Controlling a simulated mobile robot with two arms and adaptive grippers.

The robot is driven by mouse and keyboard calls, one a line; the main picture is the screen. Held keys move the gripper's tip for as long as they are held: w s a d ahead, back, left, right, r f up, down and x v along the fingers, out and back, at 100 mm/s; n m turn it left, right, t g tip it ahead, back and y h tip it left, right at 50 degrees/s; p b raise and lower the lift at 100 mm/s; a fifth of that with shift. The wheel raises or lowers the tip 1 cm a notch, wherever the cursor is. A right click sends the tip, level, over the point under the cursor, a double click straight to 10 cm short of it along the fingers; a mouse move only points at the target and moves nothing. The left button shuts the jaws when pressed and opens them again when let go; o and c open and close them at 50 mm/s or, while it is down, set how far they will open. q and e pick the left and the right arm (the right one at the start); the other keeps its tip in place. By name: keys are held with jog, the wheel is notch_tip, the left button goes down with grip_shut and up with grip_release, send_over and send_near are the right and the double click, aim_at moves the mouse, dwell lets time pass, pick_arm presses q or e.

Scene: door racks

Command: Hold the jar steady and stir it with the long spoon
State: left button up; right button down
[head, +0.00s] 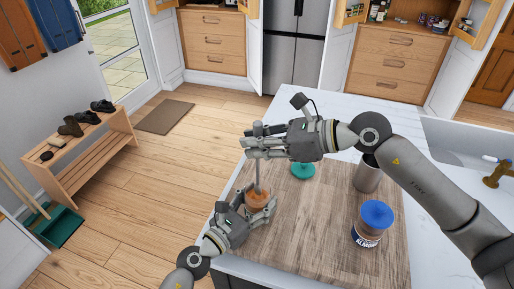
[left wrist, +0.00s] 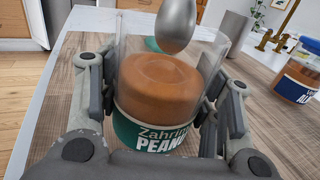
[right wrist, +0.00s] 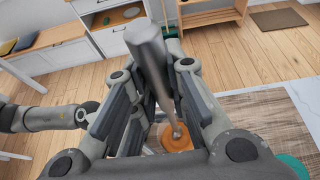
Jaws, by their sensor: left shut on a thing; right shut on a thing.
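The jar (left wrist: 158,85) is clear, with brown peanut butter inside and a green label. It stands upright on the wooden board, and my left gripper (head: 259,208) is shut around its sides. The jar also shows in the head view (head: 257,198). My right gripper (head: 256,143) is above it, shut on the handle of the long metal spoon (right wrist: 150,60). The spoon points down; its bowl (left wrist: 177,25) shows in the left wrist view at the jar's mouth, above the peanut butter. The spoon appears clear of the peanut butter's surface.
A green lid (head: 303,171) lies on the board (head: 310,220) behind the jar. A metal cup (head: 367,177) and a blue-lidded almond butter jar (head: 372,222) stand to the right. A sink (head: 465,145) is at the far right. The board's middle is clear.

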aim_at(257, 121)
jog(key=shift+r, duration=2.5)
pick_arm(q)
jog(key=o, duration=1.3)
jog(key=shift+c, duration=0.2)
jog(key=v, duration=1)
jog(key=shift+s+a, duration=0.25)
pick_arm(e)
jog(key=shift+a, duration=0.1)
pick_arm(q)
jog(key=shift+s+a, duration=0.4)
jog(key=shift+s, duration=0.15)
